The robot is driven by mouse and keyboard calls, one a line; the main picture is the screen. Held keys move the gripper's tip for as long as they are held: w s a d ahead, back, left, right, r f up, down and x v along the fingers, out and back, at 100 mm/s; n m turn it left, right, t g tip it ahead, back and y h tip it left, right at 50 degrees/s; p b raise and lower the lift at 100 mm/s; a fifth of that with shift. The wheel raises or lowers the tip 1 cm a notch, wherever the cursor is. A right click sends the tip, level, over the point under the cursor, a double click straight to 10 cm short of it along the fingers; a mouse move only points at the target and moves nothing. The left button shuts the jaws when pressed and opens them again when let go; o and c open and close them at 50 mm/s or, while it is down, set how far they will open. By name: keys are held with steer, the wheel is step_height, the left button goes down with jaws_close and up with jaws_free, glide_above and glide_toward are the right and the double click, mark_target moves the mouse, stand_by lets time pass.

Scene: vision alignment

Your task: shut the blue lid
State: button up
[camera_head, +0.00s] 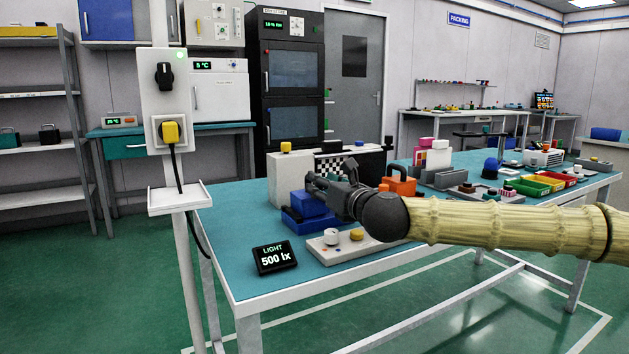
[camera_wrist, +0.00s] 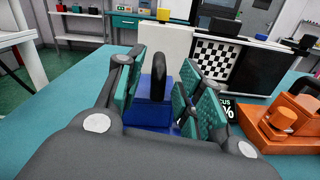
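A blue case (camera_head: 300,220) stands on the teal table, with a raised blue part (camera_head: 308,202) that looks like its lid. In the wrist view the blue part (camera_wrist: 150,110) lies beyond and below my fingers. A dark upright piece (camera_wrist: 158,75) shows in the gap between the fingers; I cannot tell whether it belongs to the lid. My gripper (camera_head: 318,184) is just above and to the right of the blue case. In the wrist view its fingers (camera_wrist: 160,95) with teal pads are apart. Contact with the blue part cannot be made out.
A light grey panel (camera_head: 350,246) with knobs lies in front of the case, near a light display (camera_head: 275,257). A white block (camera_wrist: 165,50) and checkered board (camera_wrist: 212,58) stand behind. An orange box (camera_wrist: 285,125) is at the right.

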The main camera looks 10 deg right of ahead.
steer(key=shift+v, duration=2.2)
